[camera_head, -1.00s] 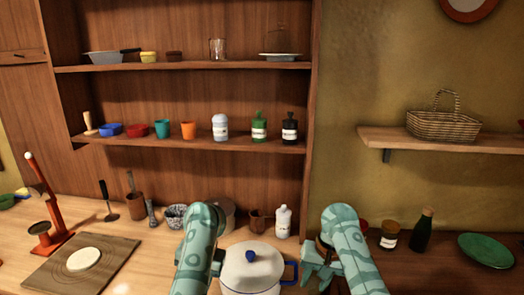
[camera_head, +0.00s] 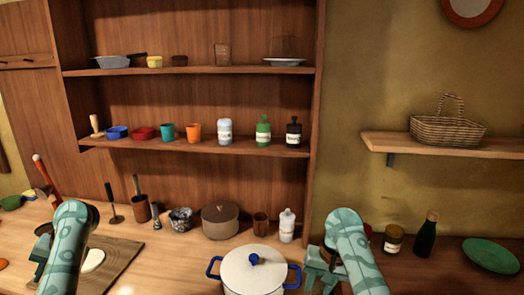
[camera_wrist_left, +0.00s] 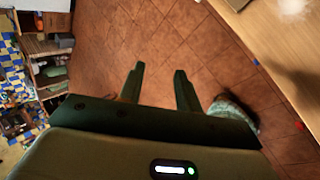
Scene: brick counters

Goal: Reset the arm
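My right arm (camera_head: 350,250) is at the lower middle right of the head view. Its gripper (camera_head: 318,268) is partly hidden by the arm, to the right of the white pot (camera_head: 250,275), and its fingers are too unclear to tell.
The white pot with blue handles stands on the wooden counter (camera_head: 180,270) between my arms. A brown lidded pot (camera_head: 220,221), a white bottle (camera_head: 287,225) and a dark bottle (camera_head: 425,235) stand behind. A counter edge (camera_wrist_left: 250,60) shows in the left wrist view.

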